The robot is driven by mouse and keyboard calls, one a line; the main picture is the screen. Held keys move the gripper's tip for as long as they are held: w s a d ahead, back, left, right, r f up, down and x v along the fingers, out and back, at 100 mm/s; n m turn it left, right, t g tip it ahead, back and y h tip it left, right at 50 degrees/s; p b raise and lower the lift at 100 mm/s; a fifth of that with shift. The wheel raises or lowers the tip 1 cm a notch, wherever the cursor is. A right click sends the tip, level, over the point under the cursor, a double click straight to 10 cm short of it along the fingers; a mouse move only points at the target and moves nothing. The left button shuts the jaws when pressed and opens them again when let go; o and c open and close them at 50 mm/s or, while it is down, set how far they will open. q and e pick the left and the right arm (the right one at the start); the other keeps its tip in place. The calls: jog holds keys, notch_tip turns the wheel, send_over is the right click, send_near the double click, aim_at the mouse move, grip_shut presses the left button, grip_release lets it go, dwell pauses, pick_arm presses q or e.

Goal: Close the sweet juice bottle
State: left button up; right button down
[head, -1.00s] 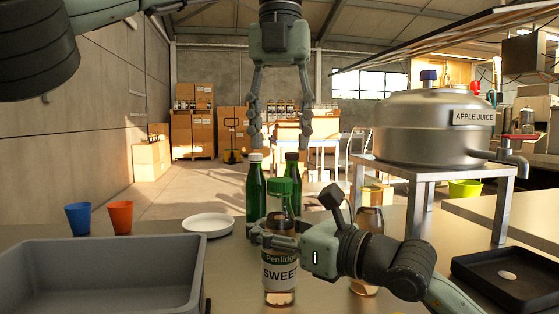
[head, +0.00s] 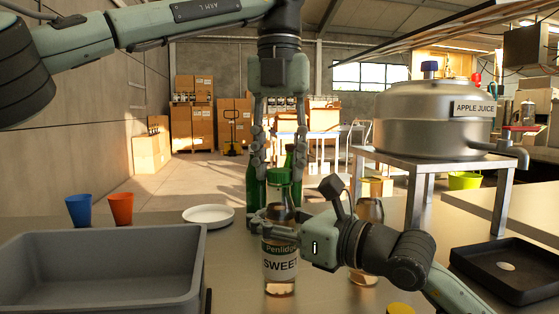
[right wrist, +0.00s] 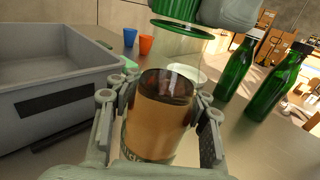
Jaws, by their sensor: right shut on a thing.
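The sweet juice bottle (head: 281,262) stands upright on the counter, a clear bottle with a "SWEET" label and amber juice. My right gripper (head: 268,224) is shut around its body; in the right wrist view the fingers lie on both sides of the bottle (right wrist: 160,112). The green cap (head: 279,177) is at the bottle's top, and its lower rim shows in the right wrist view (right wrist: 181,29). Whether it is tight is not clear. My left gripper (head: 279,172) points down, with fingers on either side of the cap; I cannot tell whether they grip it.
Green bottles (head: 253,191) stand close behind. Another amber bottle (head: 369,213) stands to the right, partly behind my right arm. A grey bin (head: 100,240), blue cup (head: 79,210), orange cup (head: 120,209) and white plate (head: 208,215) are left. A black tray (head: 510,268) is right.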

pick_arm(q)
grip_shut()
jog(key=m, duration=0.4)
jog(key=shift+m, duration=0.3)
jog(key=m, duration=0.3)
jog(key=shift+m, duration=0.4)
jog(key=o, duration=0.6)
grip_release()
jog(key=shift+r, duration=3.75)
